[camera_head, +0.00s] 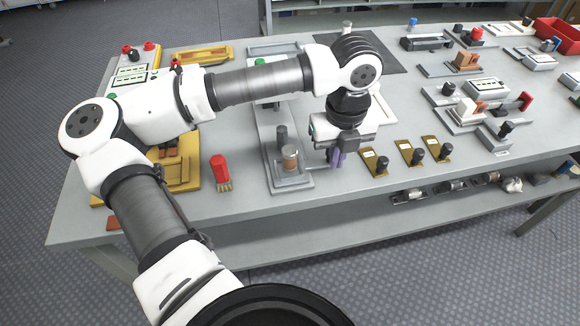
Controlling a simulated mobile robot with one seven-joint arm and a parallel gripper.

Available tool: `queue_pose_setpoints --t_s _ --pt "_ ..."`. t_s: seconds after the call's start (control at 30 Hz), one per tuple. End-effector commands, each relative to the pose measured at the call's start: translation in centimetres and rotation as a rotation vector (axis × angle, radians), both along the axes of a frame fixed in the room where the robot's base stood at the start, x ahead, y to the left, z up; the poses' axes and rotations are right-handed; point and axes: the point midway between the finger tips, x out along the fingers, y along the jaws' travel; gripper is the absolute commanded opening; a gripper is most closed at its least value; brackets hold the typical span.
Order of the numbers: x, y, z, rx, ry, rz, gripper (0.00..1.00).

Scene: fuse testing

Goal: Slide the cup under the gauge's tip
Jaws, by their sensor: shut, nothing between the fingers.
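The gauge's tip cannot be made out, and my arm crosses over part of the fixture. My gripper (338,158) points down to the right of the cup, apart from it. Its purplish fingers are together and hold nothing.
Yellow-brown plates with black knobs (375,164) lie right of my gripper. A red-handled brush (220,170) and a yellow fixture (188,170) lie left of the grey fixture. The table's front strip (350,195) is clear.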

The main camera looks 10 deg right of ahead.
Motion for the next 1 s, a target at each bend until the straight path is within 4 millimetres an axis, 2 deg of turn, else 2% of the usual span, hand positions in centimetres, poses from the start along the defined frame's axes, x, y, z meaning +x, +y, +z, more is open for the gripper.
queue_pose_setpoints --t_s 0.1,0.53,1.0 --pt "0.0 0.0 -0.7 0.0 -0.001 0.0 0.0" --pt "0.1 0.0 -0.7 0.0 0.0 0.0 0.0" --pt "1.9 0.0 -0.7 0.0 0.0 0.001 0.0"
